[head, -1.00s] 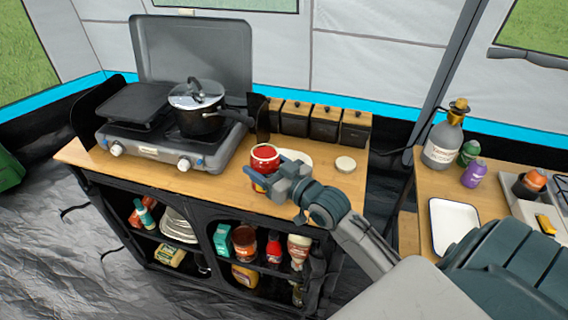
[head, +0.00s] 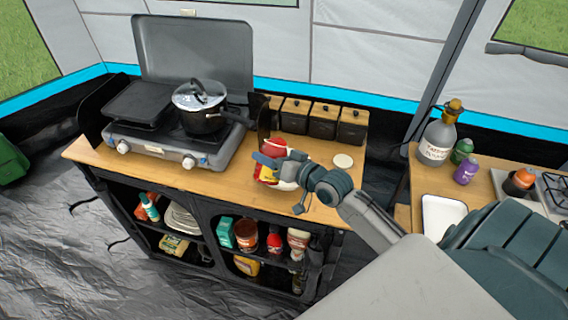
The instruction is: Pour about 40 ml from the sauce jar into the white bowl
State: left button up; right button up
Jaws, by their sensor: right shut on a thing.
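The sauce jar (head: 265,174), with red contents and a red, yellow and white label, is over the wooden counter. My right gripper (head: 273,162) is shut on it and hides its middle. The jar looks tilted, its red upper part leaning to the right and away. The white bowl (head: 288,185) shows only as a pale edge beside the jar, mostly hidden by the gripper. Whether sauce is flowing cannot be seen. My left gripper is not in view.
A round pale lid (head: 343,161) lies on the counter (head: 222,178) to the right. Dark canisters (head: 323,122) line the back. A stove (head: 160,150) with a lidded pot (head: 200,112) stands left. A second table with bottles (head: 438,140) and a white tray (head: 441,214) is at right.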

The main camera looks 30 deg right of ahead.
jog(key=shift+w+d+m+p, duration=0.15)
jog(key=shift+m+p, duration=0.2)
jog(key=shift+m, duration=0.25)
jog(key=shift+d+f+m+g, duration=0.1)
jog(key=shift+d+m+g, duration=0.2)
jog(key=shift+d, duration=0.25)
dwell(0.8)
jog(key=shift+w+d+f+m+y, duration=0.3)
jog(key=shift+w+d+f+m, duration=0.1)
jog(key=shift+f+m, duration=0.1)
dwell(1.3)
jog(key=shift+r+n, duration=0.4)
jog(key=shift+r, duration=0.05)
jog(key=n+b, duration=0.1)
jog(key=a+n+t+b, duration=0.1)
jog(key=n, duration=0.1)
jog(key=shift+s+a+f, duration=0.1)
jog(key=shift+s+a, duration=0.05)
jog(key=shift+s, duration=0.15)
jog(key=shift+a+r, duration=0.15)
jog(key=shift+r, duration=0.15)
jog(key=shift+f, duration=0.1)
